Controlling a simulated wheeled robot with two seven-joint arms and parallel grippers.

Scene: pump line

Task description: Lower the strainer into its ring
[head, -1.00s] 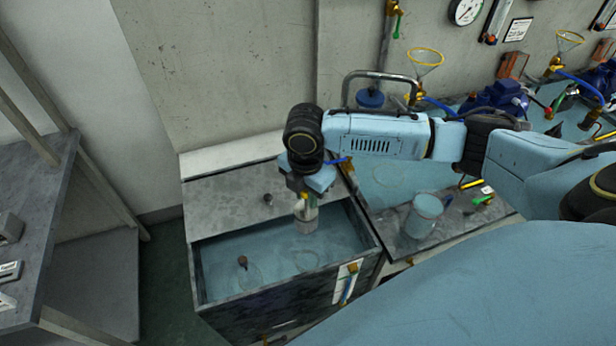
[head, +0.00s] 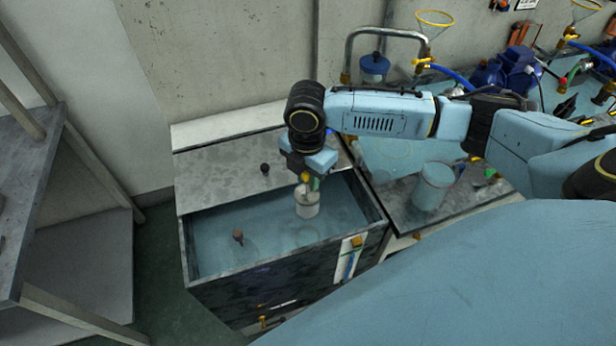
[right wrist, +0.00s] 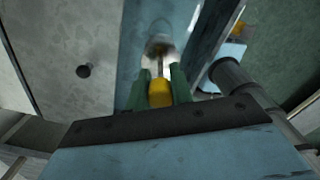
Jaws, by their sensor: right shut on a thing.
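The strainer (head: 308,207) is a pale grey-white cylinder hanging upright below my right gripper (head: 306,178), over the blue-floored open tank (head: 215,282). In the right wrist view the green fingers of my right gripper (right wrist: 162,88) are shut on its yellow handle (right wrist: 159,93). A thin rod runs from the handle to the strainer body (right wrist: 160,47). I cannot tell whether the strainer touches anything in the tank. My left gripper is not in view.
A brown knob (head: 238,237) stands in the tank, left of the strainer. A dark knob (head: 265,168) sits on the grey cover behind. A light-blue canister (head: 433,186) stands on the bench at right. A grey shelf (head: 30,170) is at the left.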

